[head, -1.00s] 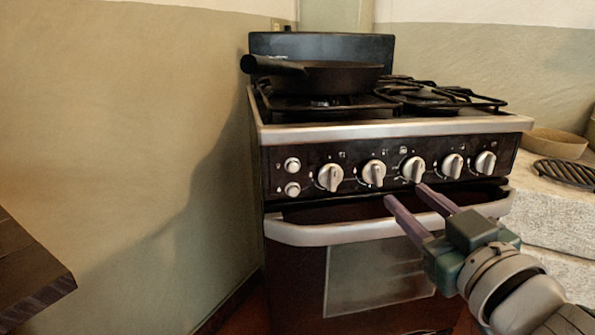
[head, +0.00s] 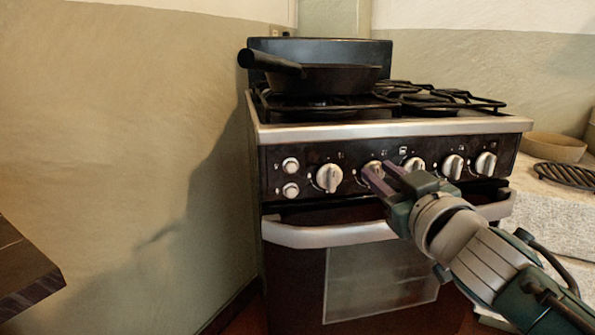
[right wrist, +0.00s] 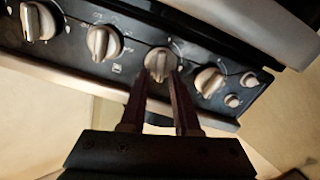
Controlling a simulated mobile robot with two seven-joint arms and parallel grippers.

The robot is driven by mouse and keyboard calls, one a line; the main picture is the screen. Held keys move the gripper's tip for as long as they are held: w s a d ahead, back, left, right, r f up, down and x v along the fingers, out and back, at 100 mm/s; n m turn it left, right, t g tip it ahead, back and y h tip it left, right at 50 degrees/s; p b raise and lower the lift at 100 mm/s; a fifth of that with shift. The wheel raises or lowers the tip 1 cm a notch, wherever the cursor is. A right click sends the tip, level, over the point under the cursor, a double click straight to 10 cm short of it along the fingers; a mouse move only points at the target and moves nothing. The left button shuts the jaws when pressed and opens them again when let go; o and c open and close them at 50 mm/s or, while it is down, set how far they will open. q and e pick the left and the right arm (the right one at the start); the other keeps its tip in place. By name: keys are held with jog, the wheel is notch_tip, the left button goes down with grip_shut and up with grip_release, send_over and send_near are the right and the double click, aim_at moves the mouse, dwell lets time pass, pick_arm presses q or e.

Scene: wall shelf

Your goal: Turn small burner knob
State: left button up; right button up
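The stove's black front panel carries a row of silver knobs. The second knob from the left (head: 373,167) in the head view is partly hidden by my right gripper (head: 378,168). In the right wrist view that knob (right wrist: 159,62) stands just ahead of and between the two fingertips of the right gripper (right wrist: 157,76). The fingers are apart; whether they touch the knob I cannot tell. The leftmost knob (head: 329,178) and the middle knob (head: 414,166) sit on either side. I cannot tell which one is the small burner knob. My left gripper is out of view.
A dark pan (head: 335,78) stands on the left of the cooktop, its handle to the left. The oven handle (head: 315,235) runs below the knobs. Two round buttons (head: 290,166) lie left of the knobs. A stone counter (head: 545,205) with a bowl (head: 553,147) is at right.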

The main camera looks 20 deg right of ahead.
grip_shut()
dwell(0.3)
jog(key=n, duration=0.3)
jog(key=shift+a+f+n+b, duration=0.1)
jog(key=shift+a+n+b, duration=0.05)
jog(key=shift+n+b, duration=0.15)
jog(key=n, duration=0.3)
jog(key=n+b, duration=0.1)
jog(key=n, duration=0.5)
jog(key=shift+a+f+b, duration=0.25)
jog(key=shift+f+b, duration=0.1)
jog(key=shift+n, duration=0.3)
